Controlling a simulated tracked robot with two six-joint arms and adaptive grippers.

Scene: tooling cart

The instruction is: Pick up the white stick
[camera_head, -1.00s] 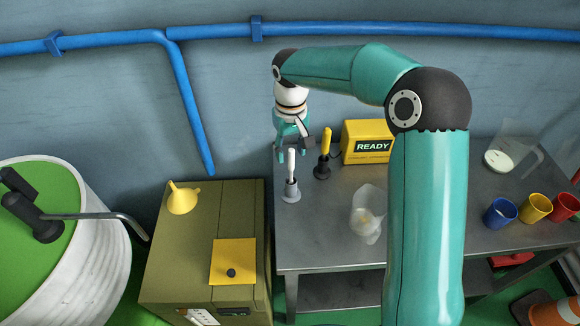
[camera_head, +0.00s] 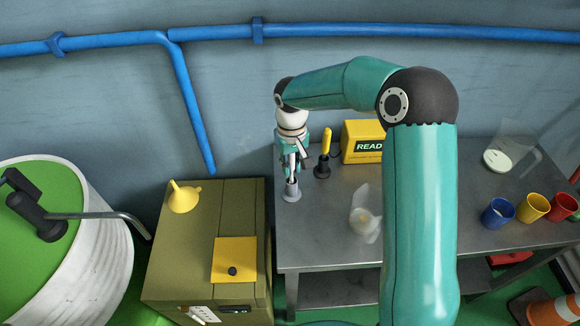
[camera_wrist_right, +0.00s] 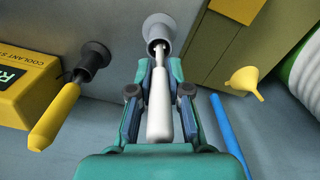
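The white stick (camera_head: 292,165) stands upright in a grey round holder (camera_head: 291,190) on the metal cart's left part. My right gripper (camera_head: 292,160) reaches down over it from the back, and its fingers partly hide the stick. In the right wrist view, the stick's white handle (camera_wrist_right: 160,108) lies between the two fingers (camera_wrist_right: 161,85), which are closed in against its sides. The stick's lower end is still inside the holder (camera_wrist_right: 158,30). My left gripper is in neither view.
A clear container (camera_head: 366,213) and blue, yellow and red cups stand further right on the cart (camera_head: 320,235). An olive cabinet (camera_head: 190,250) with a yellow funnel (camera_head: 183,197) stands left.

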